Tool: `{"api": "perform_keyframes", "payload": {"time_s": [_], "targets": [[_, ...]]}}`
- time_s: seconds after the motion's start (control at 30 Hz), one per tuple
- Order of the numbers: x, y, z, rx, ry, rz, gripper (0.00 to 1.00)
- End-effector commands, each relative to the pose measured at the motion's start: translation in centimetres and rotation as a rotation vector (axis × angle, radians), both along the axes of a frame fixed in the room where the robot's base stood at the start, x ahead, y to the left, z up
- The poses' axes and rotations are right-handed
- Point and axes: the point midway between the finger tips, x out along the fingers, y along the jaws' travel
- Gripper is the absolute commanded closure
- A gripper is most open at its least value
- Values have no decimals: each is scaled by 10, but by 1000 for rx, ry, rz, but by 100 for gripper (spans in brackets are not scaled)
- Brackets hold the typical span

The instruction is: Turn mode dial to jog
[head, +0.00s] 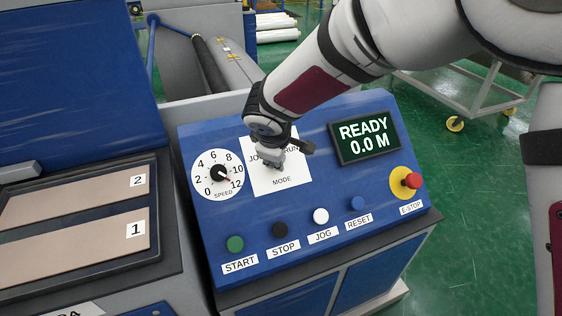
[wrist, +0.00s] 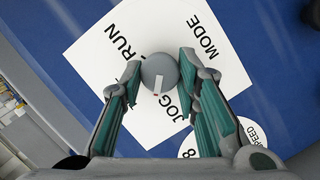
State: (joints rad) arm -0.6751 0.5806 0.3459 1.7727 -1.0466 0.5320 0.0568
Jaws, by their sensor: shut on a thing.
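The mode dial is a round grey knob (wrist: 160,68) on a white plate (wrist: 102,76) marked RUN, JOG and MODE. Its pale, red-tipped pointer faces down in the wrist view, on the JOG side, beside the word JOG. My gripper (wrist: 160,72) is shut on the knob, one fingertip on either side. In the head view, my gripper (head: 270,160) hides the knob and parts of the JOG and RUN words on the plate (head: 292,182).
The blue panel also holds a speed dial (head: 218,173) close left of the plate, a display (head: 365,136) reading READY 0.0 M, and a red E-stop (head: 412,181). Below are START (head: 235,244), STOP (head: 279,230), JOG (head: 321,216) and RESET (head: 358,203) buttons.

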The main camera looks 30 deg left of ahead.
Motion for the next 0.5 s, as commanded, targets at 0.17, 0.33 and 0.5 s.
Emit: {"api": "perform_keyframes", "payload": {"time_s": [0.17, 0.33, 0.5], "targets": [[0, 1, -4, -63, -77, 120, 99], [-1, 1, -4, -113, -136, 214, 99], [-2, 0, -4, -151, -179, 282, 99]]}}
